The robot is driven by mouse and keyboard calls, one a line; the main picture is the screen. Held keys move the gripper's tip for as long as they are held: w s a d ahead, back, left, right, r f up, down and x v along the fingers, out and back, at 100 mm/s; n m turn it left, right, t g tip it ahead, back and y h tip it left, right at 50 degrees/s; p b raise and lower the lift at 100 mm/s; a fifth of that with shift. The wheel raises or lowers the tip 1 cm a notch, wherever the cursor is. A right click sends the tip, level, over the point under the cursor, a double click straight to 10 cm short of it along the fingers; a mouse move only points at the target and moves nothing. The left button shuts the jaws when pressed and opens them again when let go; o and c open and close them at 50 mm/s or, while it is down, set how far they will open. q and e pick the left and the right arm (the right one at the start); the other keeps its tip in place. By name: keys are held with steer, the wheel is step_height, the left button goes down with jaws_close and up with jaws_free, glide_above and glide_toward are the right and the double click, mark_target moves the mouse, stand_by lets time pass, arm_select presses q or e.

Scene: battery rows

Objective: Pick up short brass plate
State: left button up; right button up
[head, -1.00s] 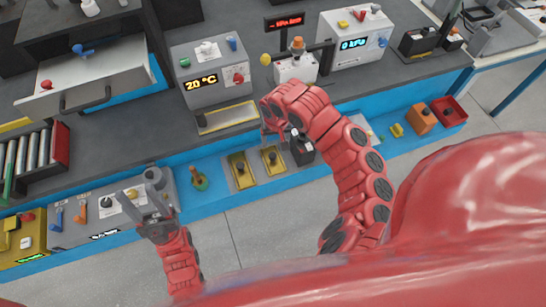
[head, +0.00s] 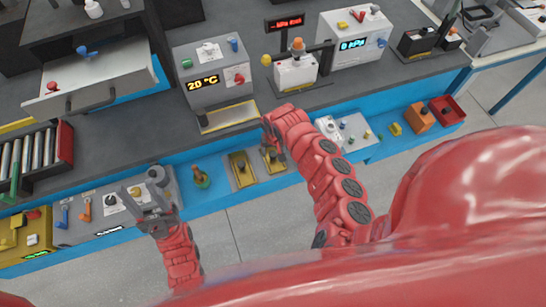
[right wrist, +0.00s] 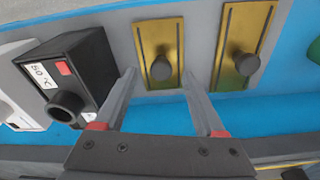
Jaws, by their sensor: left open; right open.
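Two brass plates with dark knobs lie side by side on a grey panel. In the right wrist view, the left one, the short brass plate (right wrist: 160,35), looks shorter than the longer brass plate (right wrist: 252,22). My right gripper (right wrist: 159,73) is open, its fingertips on either side of the short plate's knob (right wrist: 161,68) in that view; contact cannot be told. In the head view my right gripper (head: 272,148) partly hides the short plate, and the longer plate (head: 236,166) is left of it. My left gripper (head: 141,191) is open and empty over the left panel.
A black box (right wrist: 88,62) with a round socket stands close beside my right gripper. A green-based brass fitting (head: 201,177) stands left of the plates. Behind are the 20 °C unit (head: 207,78) and its tray. Blue shelf shows around the plates.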

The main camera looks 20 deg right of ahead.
steer(key=shift+w+a+f+b, duration=0.1)
steer(key=shift+w+f+b, duration=0.1)
steer(key=shift+f, duration=0.8)
steer(key=shift+w+f+b, duration=0.15)
steer(key=shift+f, duration=0.8)
jaws_close()
